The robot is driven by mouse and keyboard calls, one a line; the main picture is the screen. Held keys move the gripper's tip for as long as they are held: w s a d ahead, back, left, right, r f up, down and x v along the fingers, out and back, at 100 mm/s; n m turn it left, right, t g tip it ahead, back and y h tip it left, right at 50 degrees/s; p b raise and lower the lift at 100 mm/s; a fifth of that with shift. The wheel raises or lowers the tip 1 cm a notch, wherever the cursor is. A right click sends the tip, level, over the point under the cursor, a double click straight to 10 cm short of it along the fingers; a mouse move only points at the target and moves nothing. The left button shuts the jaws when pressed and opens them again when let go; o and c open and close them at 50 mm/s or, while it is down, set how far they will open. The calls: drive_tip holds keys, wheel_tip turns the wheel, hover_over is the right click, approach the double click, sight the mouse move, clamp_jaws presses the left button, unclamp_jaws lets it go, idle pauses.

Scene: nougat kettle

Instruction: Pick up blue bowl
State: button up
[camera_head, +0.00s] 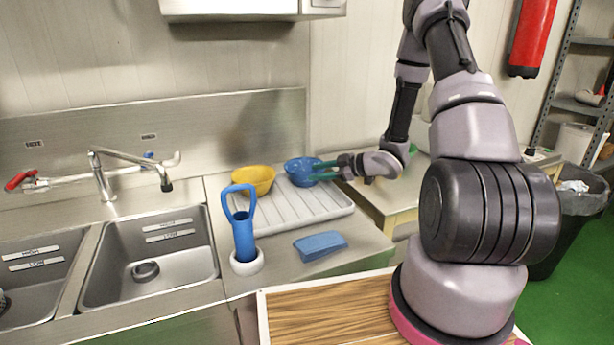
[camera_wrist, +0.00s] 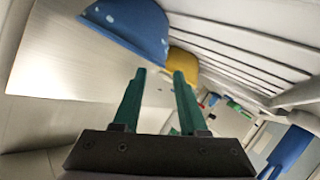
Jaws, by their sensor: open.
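The blue bowl (camera_head: 297,170) sits at the back right of the grey ridged drying rack. It has small light spots and fills the upper left of the wrist view (camera_wrist: 130,25), partly cut off by the frame edge. My gripper (camera_head: 318,171) comes from the right, its green fingers at the bowl's right side. In the wrist view the fingers (camera_wrist: 158,74) are apart with nothing between them. The bowl lies beyond and to the left of the fingertips; I cannot tell whether they touch it.
A yellow bowl (camera_head: 253,178) stands left of the blue bowl on the drying rack (camera_head: 310,207). A blue handled tool in a white holder (camera_head: 246,263) and a blue block-shaped item (camera_head: 320,246) are in front. Metal sinks (camera_head: 150,270) and a faucet (camera_head: 103,177) lie left.

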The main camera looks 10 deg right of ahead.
sight(294, 176)
drive_tip(key=x, duration=0.6)
drive_tip(key=shift+a+f, duration=0.1)
drive_tip(key=shift+a, duration=0.2)
clamp_jaws()
